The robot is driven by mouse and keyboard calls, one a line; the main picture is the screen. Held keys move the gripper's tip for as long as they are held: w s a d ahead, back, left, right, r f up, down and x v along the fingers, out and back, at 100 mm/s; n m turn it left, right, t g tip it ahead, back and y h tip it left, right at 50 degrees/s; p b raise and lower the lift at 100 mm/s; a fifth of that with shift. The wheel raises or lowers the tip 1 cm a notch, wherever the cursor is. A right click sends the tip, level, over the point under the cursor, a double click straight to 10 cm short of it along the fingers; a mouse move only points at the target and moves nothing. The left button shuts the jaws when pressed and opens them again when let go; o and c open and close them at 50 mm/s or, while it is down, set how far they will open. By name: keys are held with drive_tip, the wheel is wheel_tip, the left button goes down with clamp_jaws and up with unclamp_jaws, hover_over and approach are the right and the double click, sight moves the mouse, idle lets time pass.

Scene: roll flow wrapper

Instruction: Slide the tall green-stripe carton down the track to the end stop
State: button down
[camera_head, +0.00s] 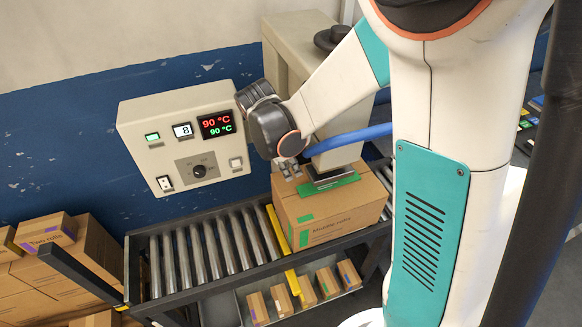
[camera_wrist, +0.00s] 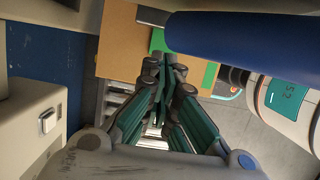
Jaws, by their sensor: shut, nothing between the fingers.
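A large brown carton (camera_head: 325,218) with a green stripe on top and green marks on its front stands at the right part of the roller track (camera_head: 205,248). It also shows in the wrist view (camera_wrist: 122,45), with its green stripe partly hidden. My gripper (camera_head: 286,168) is shut and empty at the carton's upper left back edge. In the wrist view its fingertips (camera_wrist: 170,66) are together in front of the carton; I cannot tell whether they touch it. The track's left end has a dark frame edge (camera_head: 129,268).
A yellow bar (camera_head: 281,243) crosses the track just left of the carton. A dark plate under the beige machine (camera_head: 325,178) is over the carton's top. A control box (camera_head: 185,140) stands behind the track. Several small cartons (camera_head: 281,299) sit below. The rollers left of the bar are clear.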

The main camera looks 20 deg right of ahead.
sight(294, 193)
drive_tip(key=shift+f+b, duration=2.25)
drive_tip(key=shift+f, duration=0.85)
drive_tip(key=shift+f+b, duration=0.4)
drive_tip(key=shift+f, duration=0.05)
drive_tip(key=a, duration=0.8)
drive_tip(key=shift+a+b, duration=0.2)
drive_tip(key=shift+b, duration=0.1)
drive_tip(key=a, duration=0.8)
drive_tip(key=shift+a+b, duration=0.15)
drive_tip(key=shift+b, duration=0.25)
drive_tip(key=shift+a, duration=0.15)
drive_tip(key=a, duration=0.8)
